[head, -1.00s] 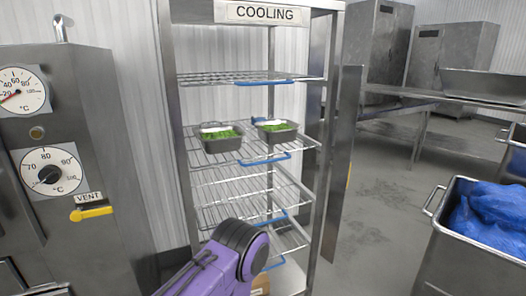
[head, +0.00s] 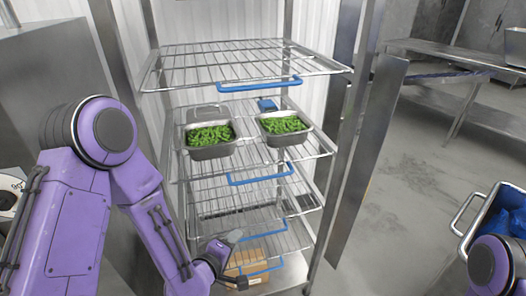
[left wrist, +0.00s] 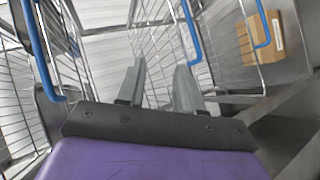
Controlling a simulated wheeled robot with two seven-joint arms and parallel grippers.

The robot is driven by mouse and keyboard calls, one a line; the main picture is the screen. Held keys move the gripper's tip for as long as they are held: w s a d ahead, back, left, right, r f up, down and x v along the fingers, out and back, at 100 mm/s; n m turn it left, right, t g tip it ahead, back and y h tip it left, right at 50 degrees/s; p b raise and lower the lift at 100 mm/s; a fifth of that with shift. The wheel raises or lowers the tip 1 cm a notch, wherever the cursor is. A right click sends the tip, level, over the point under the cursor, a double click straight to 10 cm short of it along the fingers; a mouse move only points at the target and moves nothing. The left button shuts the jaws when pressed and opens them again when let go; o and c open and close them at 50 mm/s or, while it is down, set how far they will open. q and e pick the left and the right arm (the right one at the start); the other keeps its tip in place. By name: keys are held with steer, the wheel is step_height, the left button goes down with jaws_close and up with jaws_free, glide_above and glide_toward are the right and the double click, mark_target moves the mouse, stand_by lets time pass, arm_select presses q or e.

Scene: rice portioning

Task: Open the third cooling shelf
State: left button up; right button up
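The cooling rack holds several wire shelves, each with a blue front handle. Counting from the top, the third shelf (head: 215,203) has its blue handle (head: 256,236) low in the head view, below the shelf bearing two pans. My left gripper (head: 236,240) is at the left part of that handle. In the left wrist view its two fingers (left wrist: 160,85) are apart with nothing between them. A blue handle (left wrist: 190,35) runs just beyond the right fingertip; I cannot tell whether they touch. My right arm shows at the right edge, its gripper out of view.
Two pans of green food (head: 210,152) (head: 283,139) stand on the second shelf. The top shelf (head: 240,62) is empty. A cardboard box (left wrist: 260,38) lies at the rack's bottom. A bin with blue contents (head: 462,228) stands right. The floor between is clear.

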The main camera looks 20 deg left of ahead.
mark_target(265, 177)
arm_select(q)
steer(key=w+d+r+n+t+h+p, duration=0.2)
steer(key=w+r+n+t, duration=0.15)
steer(key=r, duration=1.05)
steer(key=shift+m, duration=0.45)
steer(key=p+x, duration=0.1)
steer(key=x, duration=0.9)
steer(key=shift+d+p, duration=0.25)
steer(key=shift+p, duration=0.15)
steer(key=shift+w+f, duration=0.1)
steer(key=shift+w, duration=0.3)
jaws_close()
arm_select(e)
step_height(265, 177, up, 6)
